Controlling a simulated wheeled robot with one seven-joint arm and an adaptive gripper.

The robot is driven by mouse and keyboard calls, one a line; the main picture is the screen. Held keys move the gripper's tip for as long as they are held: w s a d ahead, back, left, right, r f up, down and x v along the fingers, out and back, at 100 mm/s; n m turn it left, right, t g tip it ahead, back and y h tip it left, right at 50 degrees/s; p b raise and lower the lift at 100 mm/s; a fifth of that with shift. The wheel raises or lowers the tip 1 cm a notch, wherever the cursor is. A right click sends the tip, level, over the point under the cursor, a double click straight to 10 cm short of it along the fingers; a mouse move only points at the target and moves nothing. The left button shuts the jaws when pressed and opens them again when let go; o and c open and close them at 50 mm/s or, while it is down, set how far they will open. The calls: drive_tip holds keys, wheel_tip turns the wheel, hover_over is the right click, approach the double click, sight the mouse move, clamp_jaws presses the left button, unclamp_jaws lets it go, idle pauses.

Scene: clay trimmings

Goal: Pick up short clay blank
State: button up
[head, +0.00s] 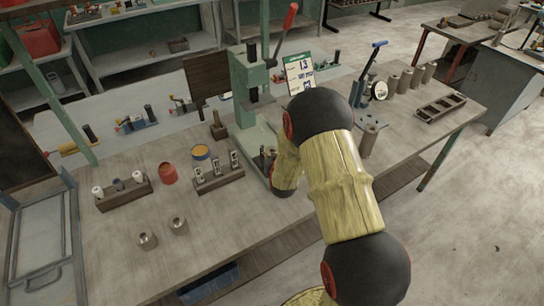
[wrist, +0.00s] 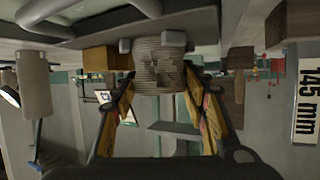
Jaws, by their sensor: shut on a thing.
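In the wrist view my gripper (wrist: 158,82) has its two yellow-and-black fingers closed on the sides of a short, grey-beige ribbed cylinder, the short clay blank (wrist: 160,62). Its surface has a rough, darker patch facing the camera. In the head view my arm hides the gripper and the blank, beside the base of the green press (head: 247,90). I cannot tell there how far the blank is from the bench. A taller plain cylinder (head: 367,140) stands on the bench right of my arm.
Several grey cylinders (head: 393,84) stand along the right back of the bench (head: 110,235), near a dark slotted tray (head: 440,107). Left of the press are a wooden rack (head: 219,179), a red cup (head: 168,173) and two small metal cups (head: 147,240). The bench's front left is mostly clear.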

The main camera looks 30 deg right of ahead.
drive_tip(key=c, duration=0.5)
drive_tip(key=shift+r, duration=0.15)
drive_tip(key=shift+r, duration=0.3)
drive_tip(key=shift+c, duration=0.2)
wheel_tip(320, 180, up, 3)
drive_tip(key=shift+w+f+p, duration=0.1)
drive_tip(key=shift+f+p, duration=0.1)
drive_tip(key=shift+p, duration=0.3)
drive_tip(key=s+a+r+p, duration=0.2)
drive_tip(key=s+a+r, duration=0.5)
drive_tip(key=s, duration=0.5)
wheel_tip(320, 180, up, 3)
drive_tip(key=shift+a+f+p, duration=0.2)
drive_tip(key=shift+a+p, duration=0.15)
